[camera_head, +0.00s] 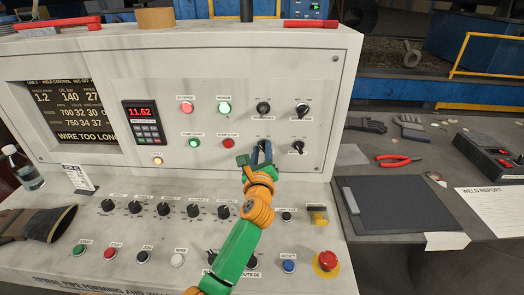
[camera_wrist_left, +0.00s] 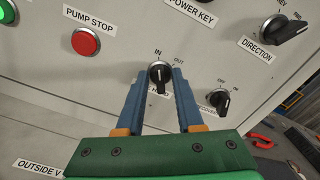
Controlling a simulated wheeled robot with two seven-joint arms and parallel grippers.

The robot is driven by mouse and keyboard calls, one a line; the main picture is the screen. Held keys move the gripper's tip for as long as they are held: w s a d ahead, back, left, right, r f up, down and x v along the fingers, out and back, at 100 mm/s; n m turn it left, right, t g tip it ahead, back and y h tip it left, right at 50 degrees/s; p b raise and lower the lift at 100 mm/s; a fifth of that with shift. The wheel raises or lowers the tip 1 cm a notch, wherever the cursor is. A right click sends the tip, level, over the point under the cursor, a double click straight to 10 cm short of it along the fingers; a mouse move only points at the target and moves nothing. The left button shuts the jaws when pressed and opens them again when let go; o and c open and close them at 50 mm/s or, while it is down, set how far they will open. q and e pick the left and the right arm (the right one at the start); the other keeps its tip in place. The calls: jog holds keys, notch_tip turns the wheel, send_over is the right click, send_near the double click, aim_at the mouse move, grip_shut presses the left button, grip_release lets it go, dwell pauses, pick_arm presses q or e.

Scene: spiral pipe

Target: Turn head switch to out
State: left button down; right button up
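The head switch (camera_wrist_left: 160,74) is a black rotary knob on the upright white panel, with IN printed above it and OUT to its upper right. Its handle stands nearly upright in the wrist view and seems to point at IN. The label below it is partly hidden. My left gripper (camera_wrist_left: 160,82) has its blue fingers open, one on each side of the knob, with a narrow gap visible. My right gripper is not in view.
Close by are another black knob (camera_head: 298,147), the direction knob (camera_head: 302,111), the power key (camera_head: 263,107) and the red pump stop button (camera_head: 229,143). Below, the sloped desk carries small knobs and a red emergency button (camera_head: 327,261).

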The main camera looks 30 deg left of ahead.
pick_arm(q)
jog(key=shift+r, duration=0.1)
jog(key=shift+r+m+p, duration=0.1)
jog(key=shift+m+p, duration=0.7)
jog(key=shift+p, duration=0.05)
jog(key=m+p, duration=0.2)
jog(key=m, duration=0.1)
jog(key=shift+m, duration=0.3)
jog(key=m+p, duration=0.2)
jog(key=m, duration=0.1)
jog(key=shift+d, duration=0.1)
jog(key=shift+w+m+p, duration=0.1)
jog(key=shift+m+p, duration=0.7)
jog(key=shift+m, duration=0.9)
jog(key=shift+f, duration=0.2)
jog(key=c, duration=0.9)
grip_release()
